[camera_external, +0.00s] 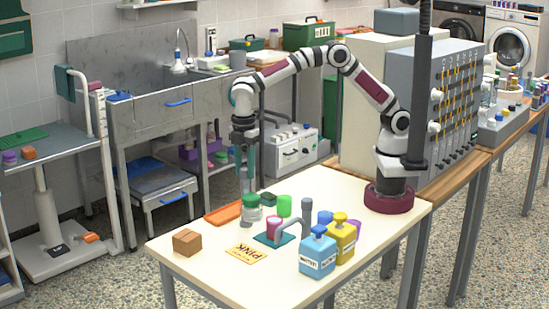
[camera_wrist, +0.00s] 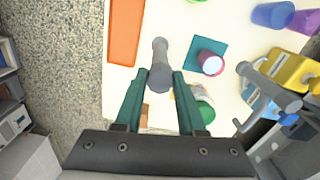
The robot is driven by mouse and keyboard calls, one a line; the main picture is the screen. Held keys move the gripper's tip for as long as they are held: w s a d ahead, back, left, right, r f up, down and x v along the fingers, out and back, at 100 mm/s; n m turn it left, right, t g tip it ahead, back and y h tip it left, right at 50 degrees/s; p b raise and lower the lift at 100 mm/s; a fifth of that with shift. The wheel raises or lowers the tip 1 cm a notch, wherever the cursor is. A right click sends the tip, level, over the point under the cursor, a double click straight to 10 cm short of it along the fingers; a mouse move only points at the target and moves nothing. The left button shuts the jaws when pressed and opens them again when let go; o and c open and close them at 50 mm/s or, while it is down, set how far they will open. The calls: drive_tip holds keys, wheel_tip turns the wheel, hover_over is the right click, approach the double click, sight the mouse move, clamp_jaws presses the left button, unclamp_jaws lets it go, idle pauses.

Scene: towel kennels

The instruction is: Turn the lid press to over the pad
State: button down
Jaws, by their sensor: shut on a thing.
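The lid press (camera_external: 307,210), seemingly the grey post with a thin bent arm, stands by the teal pad (camera_external: 262,239); both show in the wrist view, the press (camera_wrist: 272,88) right of the pad (camera_wrist: 194,50). Its arm points front-left, and I cannot tell whether the end is over the pad. A pink cup (camera_external: 274,226) stands on the pad. My gripper (camera_external: 245,190) is left of the press, apart from it. In the wrist view my gripper (camera_wrist: 160,76) is shut on a grey cylinder (camera_wrist: 159,55), held upright near a green-lidded jar (camera_external: 252,201).
An orange tray (camera_external: 224,213) lies left. A green cylinder (camera_external: 284,205) stands behind the pad. Blue (camera_external: 318,254) and yellow (camera_external: 342,240) pump bottles crowd the press's front right.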

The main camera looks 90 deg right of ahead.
drive_tip(key=n, duration=0.3)
drive_tip(key=shift+n, duration=2)
drive_tip(key=shift+c, duration=2.4)
unclamp_jaws()
wheel_tip(320, 180, up, 16)
